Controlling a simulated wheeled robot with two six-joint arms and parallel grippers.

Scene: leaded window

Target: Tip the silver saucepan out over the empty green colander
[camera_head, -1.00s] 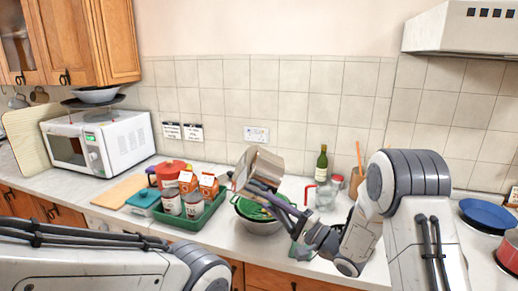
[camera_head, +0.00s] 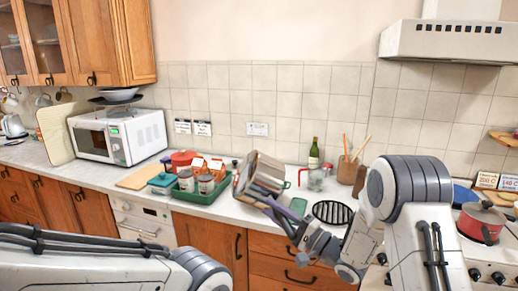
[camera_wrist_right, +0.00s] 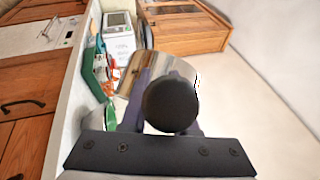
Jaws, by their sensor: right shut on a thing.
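The silver saucepan (camera_head: 262,172) is tilted in the air above the counter; its inside does not show clearly. My right gripper (camera_head: 268,206) is shut on its handle, at the pan's lower right. In the right wrist view the shiny pan (camera_wrist_right: 133,76) is partly hidden behind a dark round shape. The green colander is mostly hidden behind the pan; a bit of green at the pan's right edge (camera_head: 286,184) may be its rim. I cannot tell whether the pan is directly above it. My left gripper is outside the frames.
A green tray (camera_head: 208,198) with jars and cartons stands left of the pan. A black slatted rack (camera_head: 333,212), a wine bottle (camera_head: 313,155) and a glass jug (camera_head: 315,180) are to the right. A red pot (camera_head: 482,222) sits on the stove.

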